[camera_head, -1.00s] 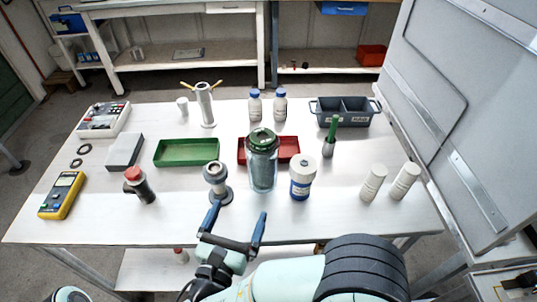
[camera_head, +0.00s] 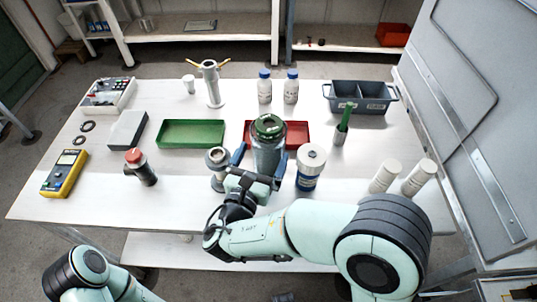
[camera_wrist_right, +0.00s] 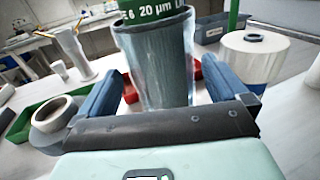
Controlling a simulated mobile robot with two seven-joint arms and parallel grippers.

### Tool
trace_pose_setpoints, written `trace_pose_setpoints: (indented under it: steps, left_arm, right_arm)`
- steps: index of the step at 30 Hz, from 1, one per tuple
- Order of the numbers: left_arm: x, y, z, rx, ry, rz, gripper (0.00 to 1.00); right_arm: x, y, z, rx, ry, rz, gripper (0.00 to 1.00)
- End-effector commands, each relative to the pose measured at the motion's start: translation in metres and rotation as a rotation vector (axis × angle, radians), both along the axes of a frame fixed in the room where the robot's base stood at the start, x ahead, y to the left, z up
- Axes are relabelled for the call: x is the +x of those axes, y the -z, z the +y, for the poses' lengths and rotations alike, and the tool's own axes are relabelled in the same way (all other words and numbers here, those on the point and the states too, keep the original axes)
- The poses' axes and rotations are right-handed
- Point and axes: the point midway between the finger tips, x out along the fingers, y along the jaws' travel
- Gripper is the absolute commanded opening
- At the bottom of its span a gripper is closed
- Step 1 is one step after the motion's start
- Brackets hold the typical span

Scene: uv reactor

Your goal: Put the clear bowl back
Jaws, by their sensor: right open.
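The clear bowl (camera_head: 268,158) is a see-through cylinder standing upright near the table's middle, in front of the red tray. It holds a dark cartridge with a green top (camera_head: 269,127), lettered "20 µm" in the right wrist view. My right gripper (camera_head: 261,154) is open at the bowl's near side, with a blue finger to its left and another to its right. In the right wrist view the bowl (camera_wrist_right: 158,75) stands between the fingers, with a visible gap on each side. My left gripper is outside the view; only part of that arm shows at the lower left.
A grey ring-topped fitting (camera_head: 217,160) stands close to the left finger, and a white-lidded jar (camera_head: 309,168) to the right. The red tray (camera_head: 297,134) lies behind. A white post with yellow handles (camera_head: 211,85) stands farther back.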

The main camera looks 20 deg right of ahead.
Motion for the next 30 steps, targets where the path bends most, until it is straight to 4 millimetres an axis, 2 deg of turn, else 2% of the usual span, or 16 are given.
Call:
trace_pose_setpoints:
  steps: [9, 18, 22, 24, 30]
  left_arm:
    - [0.001, 0.002, 0.0, 0.0, 0.0, -0.004, 0.92]
    - [0.001, 0.002, 0.0, 0.0, 0.0, -0.004, 0.92]
    - [0.001, 0.002, 0.0, 0.0, 0.0, -0.004, 0.92]
    - [0.001, 0.002, 0.0, 0.0, 0.0, -0.004, 0.92]
    - [0.001, 0.002, 0.0, 0.0, 0.0, -0.004, 0.92]
  right_arm:
    - [0.036, 0.003, -0.025, 0.001, 0.004, -0.001, 1.0]
    - [0.04, 0.002, -0.028, 0.0, 0.001, 0.0, 1.0]
    - [0.04, 0.002, -0.028, 0.0, 0.001, 0.0, 0.58]
    - [0.04, 0.001, -0.028, 0.001, 0.002, -0.003, 0.45]
    - [0.04, 0.001, -0.028, 0.001, 0.001, -0.003, 0.45]
